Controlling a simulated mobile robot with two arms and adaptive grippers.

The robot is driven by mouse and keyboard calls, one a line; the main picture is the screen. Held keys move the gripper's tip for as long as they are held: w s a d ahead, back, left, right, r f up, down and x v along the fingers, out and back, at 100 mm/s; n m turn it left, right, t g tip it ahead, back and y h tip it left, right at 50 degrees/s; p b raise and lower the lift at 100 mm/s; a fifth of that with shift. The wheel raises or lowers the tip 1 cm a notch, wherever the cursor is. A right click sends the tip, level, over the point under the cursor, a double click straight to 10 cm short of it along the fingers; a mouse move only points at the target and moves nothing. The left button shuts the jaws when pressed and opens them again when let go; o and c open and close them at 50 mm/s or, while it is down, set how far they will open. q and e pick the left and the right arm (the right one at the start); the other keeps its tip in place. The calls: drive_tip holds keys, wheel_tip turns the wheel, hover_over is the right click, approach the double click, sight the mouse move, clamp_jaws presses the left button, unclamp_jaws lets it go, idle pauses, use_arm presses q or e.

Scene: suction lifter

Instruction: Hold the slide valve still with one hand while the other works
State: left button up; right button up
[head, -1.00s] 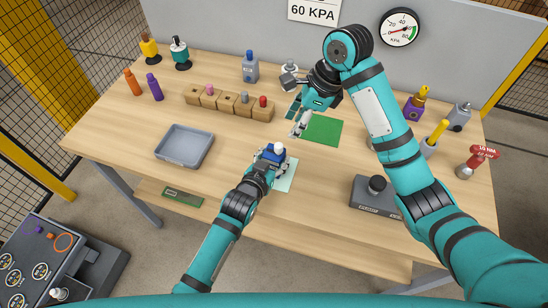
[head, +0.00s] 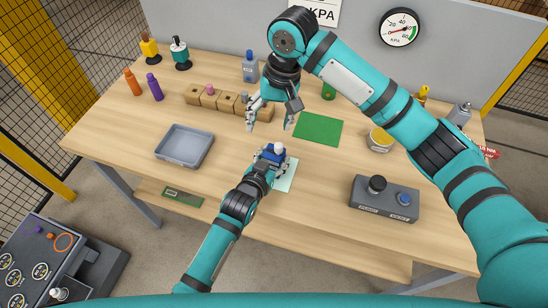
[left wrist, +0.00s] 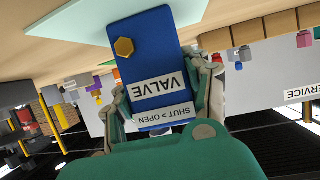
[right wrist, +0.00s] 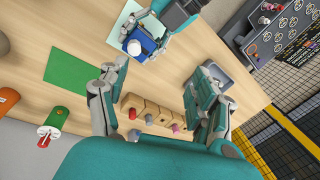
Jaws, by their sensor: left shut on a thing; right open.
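The slide valve is a blue block with a white knob on top (head: 274,154), on the pale mat (head: 288,178) at the table's front middle. In the left wrist view its blue body (left wrist: 150,50) carries the labels VALVE and SHUT > OPEN, with a brass hex fitting. My left gripper (head: 270,160) is shut on the valve, a finger on each side. My right gripper (head: 268,127) is open and empty above the table, behind the valve. In the right wrist view the valve (right wrist: 138,46) lies beyond the spread right fingers (right wrist: 165,110).
A wooden block row with pegs (head: 208,98) stands behind my right gripper. A grey tray (head: 184,146) is at left and a green mat (head: 318,129) at right. A grey button box (head: 384,199) sits front right. Bottles stand at the back left.

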sight(279, 145)
drive_tip(key=n, duration=0.4)
drive_tip(key=w+d+f+n+h, duration=0.1)
drive_tip(key=n, duration=0.4)
drive_tip(key=d+n+h, duration=0.1)
drive_tip(key=n, duration=0.3)
drive_tip(key=shift+w+d+f+n, duration=0.1)
drive_tip(key=shift+w+f+n, duration=0.05)
drive_tip(key=shift+n, duration=0.25)
wheel_tip(279, 145, down, 10)
drive_tip(key=shift+r, duration=0.1)
drive_tip(key=c, duration=1.3)
drive_tip(key=shift+w+a, duration=0.25)
drive_tip(key=shift+a, duration=0.4)
drive_tip(key=shift+w+a, duration=0.25)
drive_tip(key=shift+a, duration=0.35)
drive_tip(key=o, duration=1.6)
